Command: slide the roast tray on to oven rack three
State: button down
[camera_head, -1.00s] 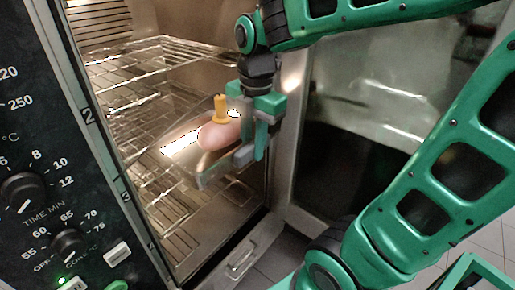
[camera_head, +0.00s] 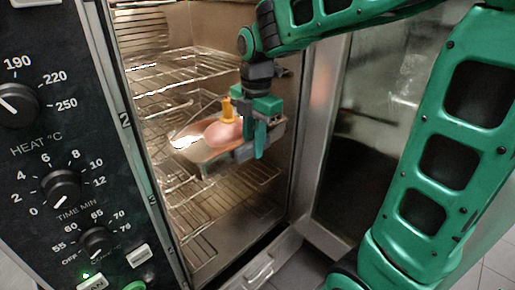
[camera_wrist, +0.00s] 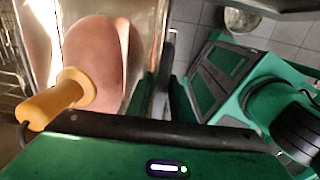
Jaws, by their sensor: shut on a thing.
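The metal roast tray (camera_head: 188,141) is partly inside the open oven, between the left and right walls of the opening. A pink roast (camera_head: 222,134) lies on it, with a yellow-handled piece (camera_head: 228,109) standing up from it. My gripper (camera_head: 262,140) is shut on the tray's right, near end. The wrist view shows the tray (camera_wrist: 148,45), roast (camera_wrist: 97,48) and yellow handle (camera_wrist: 50,104) close up. A wire rack (camera_head: 240,190) lies below the tray, near the level of the label 3 (camera_head: 153,198). Whether the tray touches any rack is unclear.
Higher wire racks (camera_head: 180,65) fill the upper oven. The control panel (camera_head: 60,150) stands left of the opening. The open glass door (camera_head: 365,140) is on the right. A latch (camera_head: 260,268) shows at the lower front edge. Tiled floor (camera_wrist: 290,30) shows in the wrist view.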

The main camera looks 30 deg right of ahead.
aim_at(237, 139)
jog(key=shift+w+a, duration=0.35)
jog(key=shift+w, duration=0.7)
jog(key=shift+w+a, duration=0.35)
jog(key=shift+w, duration=0.7)
jog(key=shift+w+a, duration=0.35)
jog(key=shift+w, duration=0.7)
jog(key=shift+f, duration=0.65)
jog(key=c, duration=1.5)
grip_release()
jog(key=shift+s, duration=0.1)
jog(key=r, duration=1)
jog(key=shift+s+d+r, duration=0.1)
jog(key=shift+s+r, duration=0.1)
jog(key=shift+r, duration=0.15)
